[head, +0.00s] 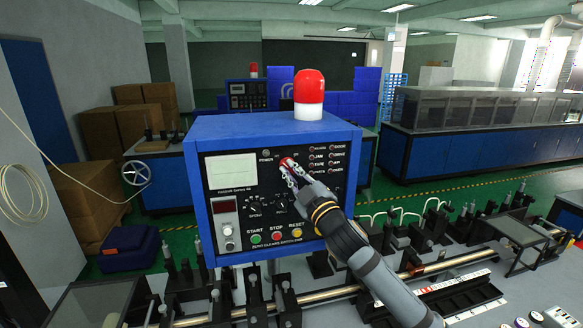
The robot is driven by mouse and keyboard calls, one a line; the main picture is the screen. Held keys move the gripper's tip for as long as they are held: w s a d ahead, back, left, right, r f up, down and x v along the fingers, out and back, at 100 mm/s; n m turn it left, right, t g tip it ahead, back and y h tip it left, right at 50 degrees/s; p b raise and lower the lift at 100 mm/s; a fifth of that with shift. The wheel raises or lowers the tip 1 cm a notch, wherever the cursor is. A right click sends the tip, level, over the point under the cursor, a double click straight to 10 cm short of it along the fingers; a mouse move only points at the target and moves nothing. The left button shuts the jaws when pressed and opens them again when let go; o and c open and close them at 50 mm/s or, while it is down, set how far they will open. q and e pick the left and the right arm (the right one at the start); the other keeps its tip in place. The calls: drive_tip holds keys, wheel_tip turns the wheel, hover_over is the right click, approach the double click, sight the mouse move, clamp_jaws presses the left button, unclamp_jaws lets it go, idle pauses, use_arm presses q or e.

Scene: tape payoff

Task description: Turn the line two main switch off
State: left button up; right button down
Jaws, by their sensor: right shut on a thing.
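A blue control box (273,131) with a black front panel stands in front of me, slightly left of centre. The panel has a red switch knob (286,161) near the POWER label. My right gripper (293,172) reaches in from the lower right and is shut on this red knob. Its fingers hide part of the knob, so I cannot tell which way it is turned. I cannot read a line number on the box. My left gripper is not in view.
Green START (256,239), red STOP (276,236) and yellow RESET (297,233) buttons sit low on the panel. A red-and-white beacon (309,94) tops the box. Metal rods and black fixtures (290,304) fill the foreground. A similar panel (248,95) stands farther back.

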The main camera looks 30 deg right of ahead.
idle(0.3)
drive_tip(key=c, duration=1.4)
unclamp_jaws()
